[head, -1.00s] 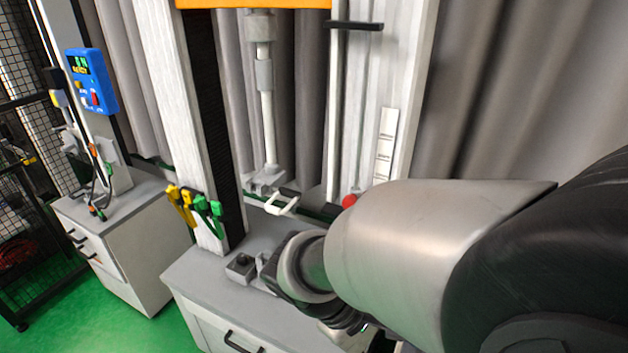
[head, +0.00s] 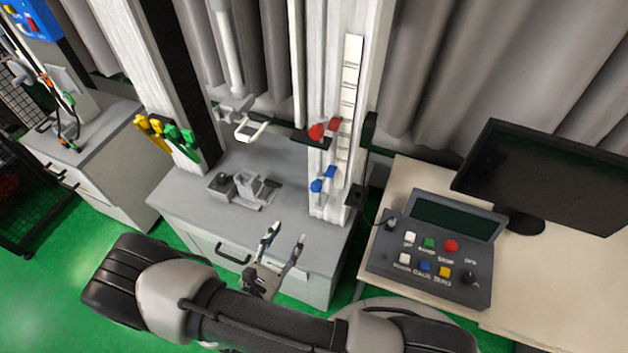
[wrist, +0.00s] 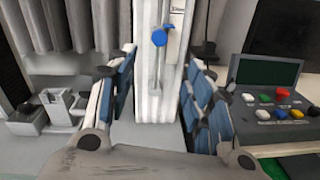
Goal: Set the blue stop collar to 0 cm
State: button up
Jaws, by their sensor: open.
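The blue stop collar (head: 319,184) sits low on the rail of the right column in the head view, below a red collar (head: 318,131). A white scale strip (head: 347,95) runs up the column beside them; its numbers are too small to read. In the wrist view the blue collar (wrist: 159,38) shows its round knob, above and between my fingers. My gripper (head: 286,240) is open and empty, in front of the column and lower than the blue collar, apart from it. It also frames the column's lower part in the wrist view (wrist: 160,90).
A control box (head: 432,250) with coloured buttons stands on the desk at the right, beside a dark monitor (head: 545,175). A grey fixture (head: 245,188) sits on the cabinet top (head: 290,165) left of the column. Green and yellow clips (head: 165,132) hang on the left column.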

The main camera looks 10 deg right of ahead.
aim_at(314, 190)
jog(key=x, duration=1.7)
jog(key=shift+w+f, duration=0.1)
jog(key=shift+w, duration=0.15)
jog(key=shift+c, duration=0.3)
grip_shut()
